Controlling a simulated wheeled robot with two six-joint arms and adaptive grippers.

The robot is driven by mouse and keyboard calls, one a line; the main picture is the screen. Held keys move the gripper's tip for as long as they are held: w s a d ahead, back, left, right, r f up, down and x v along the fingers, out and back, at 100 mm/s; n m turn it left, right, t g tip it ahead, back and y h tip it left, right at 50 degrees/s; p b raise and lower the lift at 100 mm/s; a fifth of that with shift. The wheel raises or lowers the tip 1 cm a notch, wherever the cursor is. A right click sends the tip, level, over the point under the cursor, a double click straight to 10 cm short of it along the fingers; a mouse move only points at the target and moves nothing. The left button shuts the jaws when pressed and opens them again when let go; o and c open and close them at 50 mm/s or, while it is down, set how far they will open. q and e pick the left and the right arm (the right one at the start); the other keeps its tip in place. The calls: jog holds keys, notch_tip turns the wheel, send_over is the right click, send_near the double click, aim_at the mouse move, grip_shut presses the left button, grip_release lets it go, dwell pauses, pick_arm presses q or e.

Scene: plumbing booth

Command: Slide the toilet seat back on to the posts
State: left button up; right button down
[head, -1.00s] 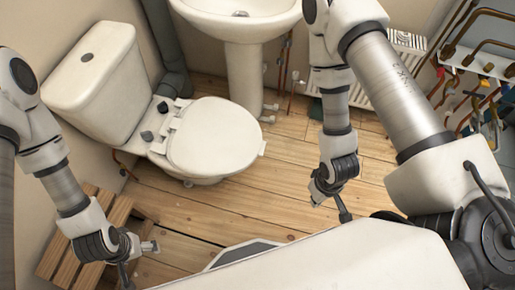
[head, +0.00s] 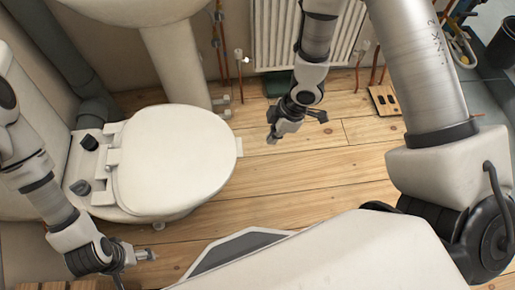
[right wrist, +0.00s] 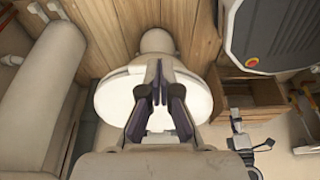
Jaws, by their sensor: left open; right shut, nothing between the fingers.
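The white toilet seat with its lid (head: 175,165) lies flat on the toilet bowl in the head view. Its hinge edge (head: 112,160) faces two dark posts, a far one (head: 90,142) and a near one (head: 82,188). The posts stand beside that edge, with the seat shifted forward of them. My left gripper (head: 135,264) is open and empty, low in front of the toilet's near side. My right gripper (head: 296,124) is empty, right of the seat and apart from it. In the right wrist view its shut fingers (right wrist: 157,75) overlap the white seat (right wrist: 115,95).
The sink pedestal (head: 180,55) stands behind the toilet. A white radiator (head: 275,40) is on the back wall, with pipes beside it. A wooden box (right wrist: 250,100) shows in the right wrist view.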

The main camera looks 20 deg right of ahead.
pick_arm(q)
jog(key=shift+f+b, duration=1.8)
jog(key=shift+f, duration=0.2)
pick_arm(e)
jog(key=w+a+f, duration=0.2)
jog(key=a+f, duration=0.4)
jog(key=f, duration=0.3)
jog(key=shift+a, duration=0.35)
pick_arm(q)
jog(key=shift+a+r, duration=0.1)
jog(key=shift+a, duration=0.05)
